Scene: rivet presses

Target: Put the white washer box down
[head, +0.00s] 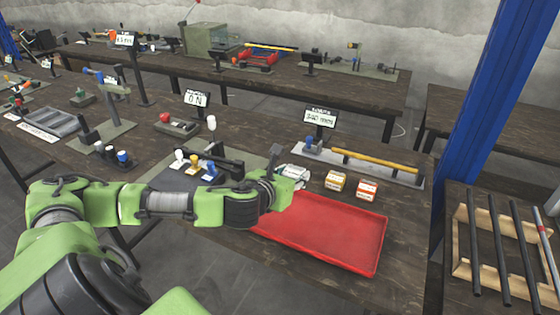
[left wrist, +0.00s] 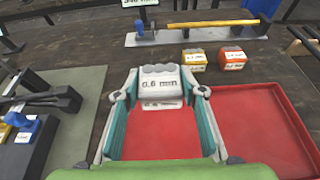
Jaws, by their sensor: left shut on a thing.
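The white washer box (head: 295,171) is between the fingers of my left gripper (head: 284,182), at the back left of the red tray in the head view. I cannot tell whether the box touches the table. A yellow box (head: 335,181) and a red-orange box (head: 367,190) stand to its right behind the tray. My right gripper is not in view.
The red tray (head: 340,257) looks empty. Behind the boxes lies a grey base with a yellow bar (head: 375,160) and a sign (head: 320,117). A press with coloured knobs (head: 195,163) stands to the left. Bare tabletop shows around the boxes.

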